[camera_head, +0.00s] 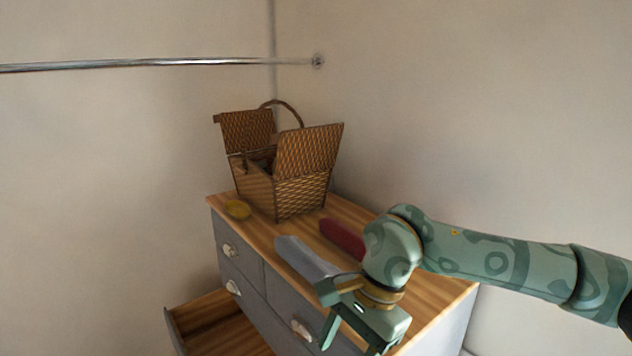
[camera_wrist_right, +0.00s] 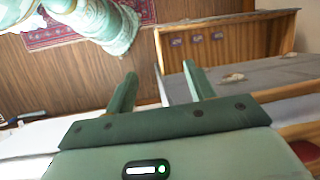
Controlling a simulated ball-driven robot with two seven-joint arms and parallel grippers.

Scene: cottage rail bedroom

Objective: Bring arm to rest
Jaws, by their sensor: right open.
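My right gripper (camera_head: 352,346) hangs at the front edge of the dresser (camera_head: 440,300), with its fingers pointing down. In the right wrist view the two fingers (camera_wrist_right: 160,72) are apart with nothing between them. My right arm comes in from the right, bent above the dresser top, and hides part of that top. My left gripper is not in view.
A wicker basket (camera_head: 303,190) with raised lids stands on the dresser. A lower drawer (camera_head: 174,330) is open. A rail (camera_head: 160,63) crosses above.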

